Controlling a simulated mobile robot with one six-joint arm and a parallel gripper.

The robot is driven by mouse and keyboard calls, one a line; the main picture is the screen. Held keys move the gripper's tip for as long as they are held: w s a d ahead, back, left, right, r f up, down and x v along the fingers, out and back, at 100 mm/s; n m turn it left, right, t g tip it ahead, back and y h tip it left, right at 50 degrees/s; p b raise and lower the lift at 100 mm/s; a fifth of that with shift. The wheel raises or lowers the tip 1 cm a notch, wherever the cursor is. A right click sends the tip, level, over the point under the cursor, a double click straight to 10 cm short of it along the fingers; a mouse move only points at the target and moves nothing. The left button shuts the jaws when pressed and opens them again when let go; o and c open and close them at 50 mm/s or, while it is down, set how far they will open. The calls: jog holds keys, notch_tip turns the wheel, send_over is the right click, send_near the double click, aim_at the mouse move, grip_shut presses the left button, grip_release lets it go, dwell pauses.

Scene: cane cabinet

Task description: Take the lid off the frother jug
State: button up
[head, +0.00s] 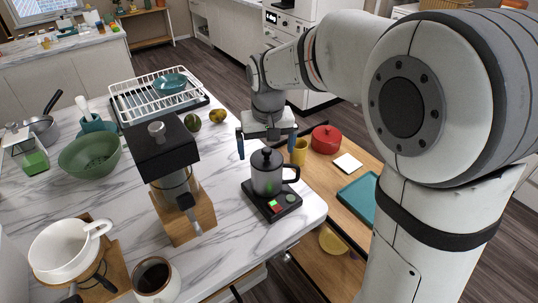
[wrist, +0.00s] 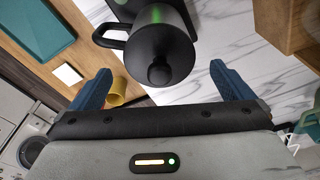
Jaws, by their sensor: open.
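The frother jug (head: 267,179) is a grey metal jug with a black handle on its right. It stands upright on a black base (head: 272,204) with a lit green and a red mark, near the counter's corner. Its black lid (head: 267,158) with a round knob is on the jug. In the wrist view the lid (wrist: 160,50) and knob (wrist: 160,73) show from above, between and beyond the fingers. My gripper (head: 267,150) is open and empty, with blue fingers. It is behind and above the jug in the head view, and also shows in the wrist view (wrist: 162,87).
A black-topped coffee grinder (head: 163,150) on a wooden stand is left of the jug. Avocado and mango-like fruits (head: 205,118) and a dish rack (head: 135,97) lie behind. A lower wooden shelf to the right holds a red pot (head: 326,140), yellow cup (head: 299,152) and teal tray (head: 360,197).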

jog(key=shift+f, duration=0.65)
jog(key=shift+c, duration=0.4)
jog(key=shift+w, duration=0.1)
jog(key=c, duration=1)
jog(key=shift+o, duration=0.2)
